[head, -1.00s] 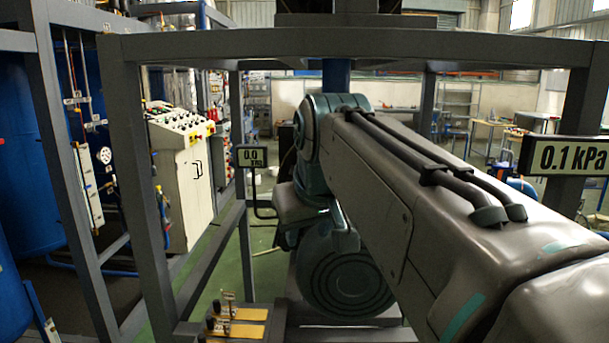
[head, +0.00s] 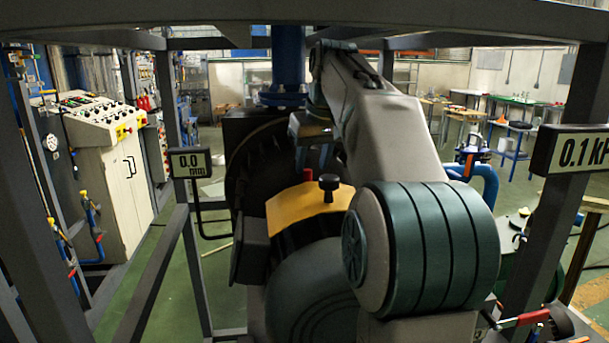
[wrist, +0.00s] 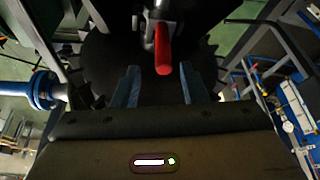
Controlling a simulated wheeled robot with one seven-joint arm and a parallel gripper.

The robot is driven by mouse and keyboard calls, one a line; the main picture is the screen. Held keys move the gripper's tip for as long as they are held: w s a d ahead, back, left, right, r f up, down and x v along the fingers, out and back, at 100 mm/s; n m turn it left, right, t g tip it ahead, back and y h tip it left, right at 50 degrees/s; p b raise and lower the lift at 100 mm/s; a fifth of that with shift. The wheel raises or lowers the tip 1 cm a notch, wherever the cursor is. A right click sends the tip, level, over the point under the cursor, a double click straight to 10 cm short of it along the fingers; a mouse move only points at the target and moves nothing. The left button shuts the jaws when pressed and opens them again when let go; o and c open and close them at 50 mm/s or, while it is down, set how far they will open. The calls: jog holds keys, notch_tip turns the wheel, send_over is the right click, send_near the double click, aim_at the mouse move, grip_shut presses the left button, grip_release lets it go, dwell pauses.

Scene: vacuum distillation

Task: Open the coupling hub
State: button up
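The coupling hub is most likely the large dark round part with a ribbed rim (head: 245,165) under the blue vertical pipe; it also shows as a toothed dark disc in the wrist view (wrist: 105,60). A red handle (wrist: 163,55) on a metal fitting stands in front of it. My gripper (wrist: 157,72) is open, its two bluish fingers apart, with the red handle's end between or just beyond the fingertips. I cannot tell whether they touch. In the head view my arm hides most of the hub's right side, and the fingers do not show clearly.
A yellow plate (head: 300,208) with a black knob lies in front of the hub. Grey frame posts surround the area. A 0.0 display (head: 189,163) is at left and a 0.1 kPa display (head: 572,150) at right. A blue flanged pipe (wrist: 42,91) is left of my gripper.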

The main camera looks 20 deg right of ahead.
aim_at(309, 170)
jog(key=x, duration=0.5)
jog(key=shift+w+a+f, duration=0.1)
jog(key=shift+a+f, duration=0.05)
jog(key=shift+a, duration=0.05)
grip_shut()
